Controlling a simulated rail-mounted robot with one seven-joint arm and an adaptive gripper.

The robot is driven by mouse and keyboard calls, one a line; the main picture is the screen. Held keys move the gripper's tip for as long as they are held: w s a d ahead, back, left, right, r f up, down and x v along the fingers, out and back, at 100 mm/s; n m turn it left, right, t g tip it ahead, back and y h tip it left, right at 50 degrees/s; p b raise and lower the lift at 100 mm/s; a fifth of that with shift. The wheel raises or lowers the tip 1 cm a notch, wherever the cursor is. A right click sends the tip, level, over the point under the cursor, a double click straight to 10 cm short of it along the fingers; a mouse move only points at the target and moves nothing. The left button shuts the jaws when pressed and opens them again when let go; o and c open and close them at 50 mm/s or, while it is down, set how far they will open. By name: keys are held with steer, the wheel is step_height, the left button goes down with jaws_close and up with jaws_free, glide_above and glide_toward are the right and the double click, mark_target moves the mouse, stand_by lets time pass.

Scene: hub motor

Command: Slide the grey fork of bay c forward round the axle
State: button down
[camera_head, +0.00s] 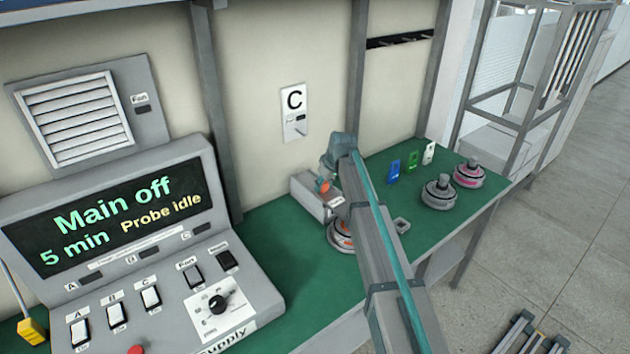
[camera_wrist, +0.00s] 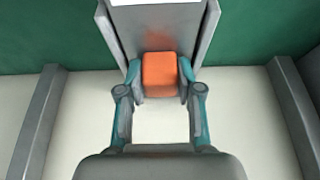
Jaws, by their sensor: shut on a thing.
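The grey fork (camera_head: 309,195) stands on the green bench below the C sign, beside a low round hub with orange marks (camera_head: 341,236). My arm hides much of the hub, and I cannot tell how the fork sits to the axle. In the wrist view, the fork shows as a grey channel with side walls (camera_wrist: 207,32). Its orange block handle (camera_wrist: 160,83) sits between the two fingers of my gripper (camera_wrist: 160,76), which is shut on it. The handle also shows in the head view (camera_head: 323,185).
A grey hub (camera_head: 438,192) and a pink-topped hub (camera_head: 469,173) stand to the right. Blue (camera_head: 394,172), green (camera_head: 413,162) and white (camera_head: 429,152) tags stand behind them. A small grey square piece (camera_head: 401,225) lies nearby. The control console (camera_head: 110,245) fills the left.

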mark_target(333, 199)
steer(key=shift+s+d+f, duration=0.1)
steer(key=shift+s+d, duration=0.05)
steer(key=shift+s, duration=0.1)
steer(key=c, duration=1)
jaws_free()
steer(key=shift+c, duration=0.2)
steer(key=v, duration=1.2)
